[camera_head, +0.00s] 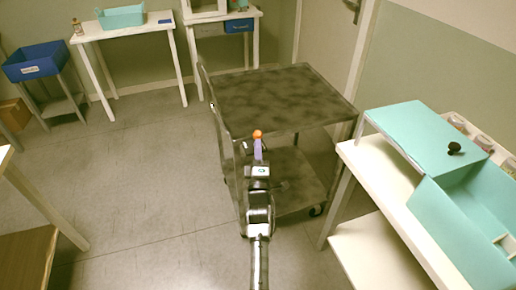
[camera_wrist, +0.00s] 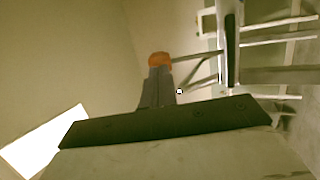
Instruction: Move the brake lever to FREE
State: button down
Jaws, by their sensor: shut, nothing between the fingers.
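A round orange knob (camera_head: 257,134), which looks like the end of the brake lever, shows at the front-left of the grey cart (camera_head: 285,95). It also shows in the wrist view (camera_wrist: 159,59). My gripper (camera_head: 258,146) is shut and empty, with its narrow fingertips right at the knob. In the wrist view the closed fingers (camera_wrist: 158,73) point up at the knob and overlap its lower edge. I cannot tell whether they touch it. The lever's shaft and any FREE marking are hidden or too small to read.
A white table (camera_head: 385,180) with an open teal box (camera_head: 420,135) stands close on the right. A white table (camera_head: 130,28) with a teal bin (camera_head: 121,17) and a blue bin (camera_head: 36,61) on a stand are at the back left. The floor (camera_head: 140,160) left of the cart is clear.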

aim_at(255, 135)
jog(key=shift+w+b, duration=0.15)
jog(key=shift+b, duration=0.2)
jog(key=g, duration=0.1)
jog(key=w+r+g+b, duration=0.1)
jog(key=w+r+n+g, duration=0.1)
jog(key=shift+a+r+y, duration=0.25)
jog(key=shift+a+y, duration=0.05)
jog(key=shift+w+a+r+g+p, duration=0.2)
jog(key=shift+w+r+g+p, duration=0.1)
jog(key=shift+g+p, duration=0.3)
jog(key=shift+w+a+f+n+b, duration=0.15)
jog(key=shift+w+n+b, duration=0.15)
jog(key=shift+w+b, duration=0.35)
jog(key=shift+w, duration=0.2)
jog(key=shift+r, duration=0.2)
jog(key=shift+s+a, duration=0.1)
jog(key=shift+s, duration=0.05)
